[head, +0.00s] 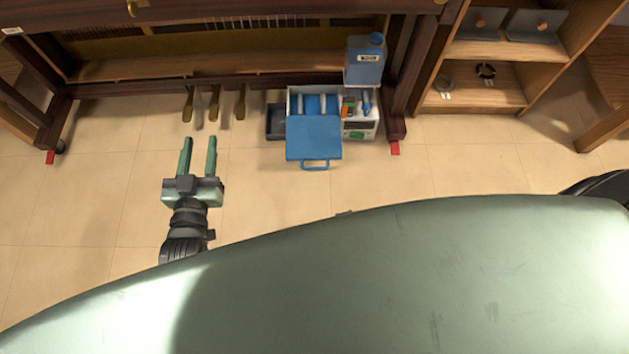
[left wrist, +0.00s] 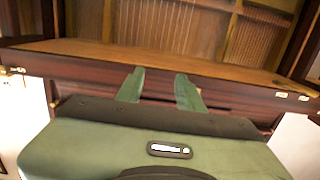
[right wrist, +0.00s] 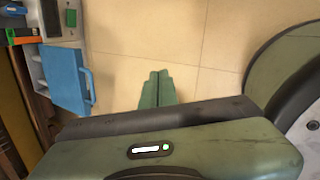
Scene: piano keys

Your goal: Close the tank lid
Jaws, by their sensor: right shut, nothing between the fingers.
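The tank is a low white unit (head: 361,125) on the floor in front of the piano, with blue compartments showing in its open top. Its blue lid (head: 314,140) with a loop handle (head: 315,165) is open and swung toward me. The lid also shows in the right wrist view (right wrist: 66,78), left of my right gripper (right wrist: 157,80), which is shut, empty and apart from it over the floor. My left gripper (head: 198,140) is open and empty, left of the lid, below the piano pedals. The right gripper is hidden in the head view.
A blue jug (head: 365,60) stands at the tank's back right, and a dark grey bin (head: 275,122) is at its left. Brass pedals (head: 214,102) hang from the piano. A wooden shelf (head: 480,108) is at right. The tiled floor (head: 450,165) in front is clear.

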